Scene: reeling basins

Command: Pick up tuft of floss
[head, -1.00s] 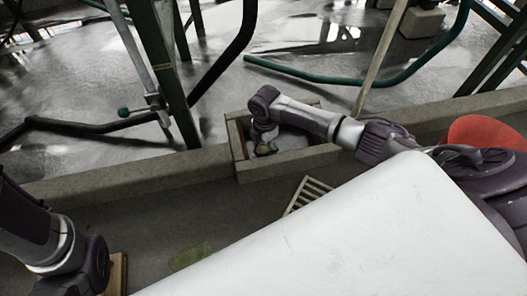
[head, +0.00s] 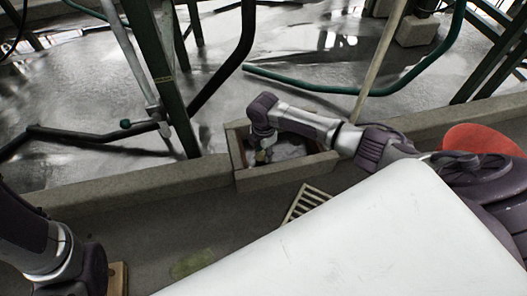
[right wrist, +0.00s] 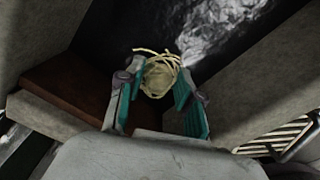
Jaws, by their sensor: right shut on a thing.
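The tuft of floss (right wrist: 158,75) is a pale yellow, stringy bundle in the right wrist view, with loose strands sticking out at the top. My right gripper (right wrist: 160,90) has its teal-padded fingers on both sides of it and is shut on it. In the head view my right gripper (head: 262,154) points down inside a small stone-walled box (head: 284,176); the tuft cannot be made out clearly there. My left arm shows at the lower left of the head view, but its gripper is out of sight.
Stone walls stand close around the right gripper. A brown ledge (right wrist: 75,88) lies to its left in the wrist view. A slatted grate (head: 306,203) lies in front of the box. A wooden pole (head: 380,62) and green pipes (head: 350,88) stand behind, over wet floor.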

